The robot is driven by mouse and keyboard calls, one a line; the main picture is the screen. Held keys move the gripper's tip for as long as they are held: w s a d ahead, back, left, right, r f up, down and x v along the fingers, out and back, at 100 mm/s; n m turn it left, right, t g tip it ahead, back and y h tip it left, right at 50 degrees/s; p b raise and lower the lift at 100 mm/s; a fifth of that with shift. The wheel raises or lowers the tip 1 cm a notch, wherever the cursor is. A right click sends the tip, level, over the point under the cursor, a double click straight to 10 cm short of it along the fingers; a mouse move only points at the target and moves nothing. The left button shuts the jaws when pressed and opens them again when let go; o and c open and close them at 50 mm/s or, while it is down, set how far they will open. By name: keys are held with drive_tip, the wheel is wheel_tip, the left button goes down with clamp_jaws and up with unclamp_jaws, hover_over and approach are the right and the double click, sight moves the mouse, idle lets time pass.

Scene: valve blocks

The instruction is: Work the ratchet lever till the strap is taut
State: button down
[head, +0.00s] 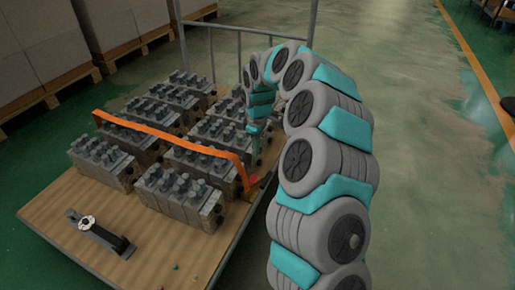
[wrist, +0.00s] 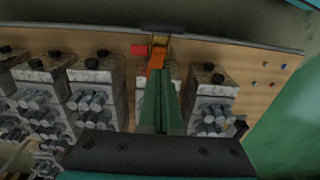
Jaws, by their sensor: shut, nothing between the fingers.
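An orange strap (head: 170,137) runs over the valve blocks (head: 180,190) from the far left side to the right edge of the wooden deck. Its right end drops to a small ratchet with a red part (head: 254,180), partly hidden by my arm. In the wrist view the ratchet (wrist: 160,46) sits at the deck edge, with the red part (wrist: 139,50) on its left and the strap (wrist: 156,62) running into it. My gripper (head: 255,152) points down just above the ratchet. In the wrist view its green fingers (wrist: 162,75) are together and empty, partly covering the strap; contact cannot be told.
The wooden deck (head: 140,262) carries two rows of valve blocks. A dark tool with a pale ring (head: 100,233) lies at its front left. A grey rail (head: 238,30) stands behind. Stacked boxes (head: 40,40) stand far left.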

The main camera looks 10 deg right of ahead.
hover_over(262, 180)
drive_tip(key=w+a, duration=0.1)
drive_tip(key=a, duration=0.1)
wheel_tip(262, 180, down, 7)
drive_tip(key=shift+s+d+f+p, duration=0.4)
drive_tip(key=shift+s+d+f, duration=0.15)
drive_tip(key=shift+f, duration=0.25)
drive_tip(key=shift+s+d+f, duration=0.15)
drive_tip(key=shift+d+f, duration=0.35)
drive_tip(key=shift+f, duration=0.05)
drive_tip(key=shift+s+d, duration=0.1)
